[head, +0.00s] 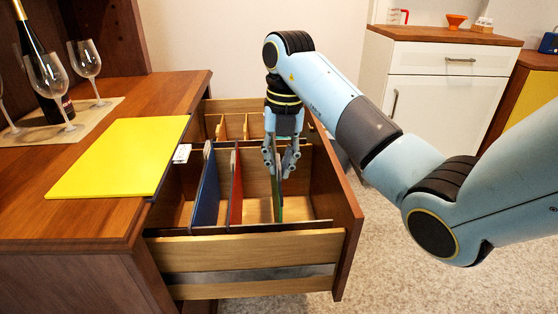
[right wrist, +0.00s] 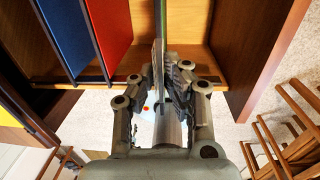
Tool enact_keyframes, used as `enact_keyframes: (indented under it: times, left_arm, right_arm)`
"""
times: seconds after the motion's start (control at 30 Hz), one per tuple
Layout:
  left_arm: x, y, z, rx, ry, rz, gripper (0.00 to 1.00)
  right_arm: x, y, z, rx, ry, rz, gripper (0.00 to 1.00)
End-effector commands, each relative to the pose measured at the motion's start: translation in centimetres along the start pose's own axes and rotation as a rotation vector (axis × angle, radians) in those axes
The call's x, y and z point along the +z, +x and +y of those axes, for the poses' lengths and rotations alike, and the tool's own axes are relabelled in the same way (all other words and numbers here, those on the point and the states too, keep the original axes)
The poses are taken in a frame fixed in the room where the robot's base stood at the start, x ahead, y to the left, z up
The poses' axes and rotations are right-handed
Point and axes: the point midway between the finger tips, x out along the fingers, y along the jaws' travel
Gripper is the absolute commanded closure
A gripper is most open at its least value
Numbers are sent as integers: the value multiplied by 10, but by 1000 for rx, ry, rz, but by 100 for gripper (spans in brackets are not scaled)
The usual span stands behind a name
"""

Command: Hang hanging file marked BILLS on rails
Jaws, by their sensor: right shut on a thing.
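My right gripper (head: 281,168) points down into the open drawer and is shut on the top edge of a green hanging file (head: 278,205). In the right wrist view, the green file (right wrist: 160,15) shows edge-on between the fingers (right wrist: 169,98). A blue file (head: 207,192) and a red file (head: 236,190) hang upright in the drawer, left of the green one. A yellow file (head: 118,160) lies flat on the wooden top, with a white tab (head: 181,153) at its right edge. No marking is readable. Whether the green file's ends rest on the rails, I cannot tell. My left gripper is out of view.
The drawer (head: 245,250) stands pulled out from the wooden hutch. Free room lies between the red and green files. A bottle (head: 40,60) and wine glasses (head: 87,65) stand on a mat at left. A white cabinet (head: 440,95) stands at the back right.

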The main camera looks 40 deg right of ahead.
Motion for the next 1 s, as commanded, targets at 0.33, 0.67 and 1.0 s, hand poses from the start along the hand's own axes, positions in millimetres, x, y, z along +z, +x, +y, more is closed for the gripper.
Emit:
enact_keyframes:
  times: [0.33,0.67,1.0]
  left_arm:
    - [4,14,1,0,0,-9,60]
    - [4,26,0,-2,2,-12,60]
    - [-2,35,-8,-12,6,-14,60]
  right_arm:
    - [0,19,-2,-1,0,0,100]
    - [0,36,-3,-1,0,0,100]
    - [-1,53,-4,0,0,0,100]
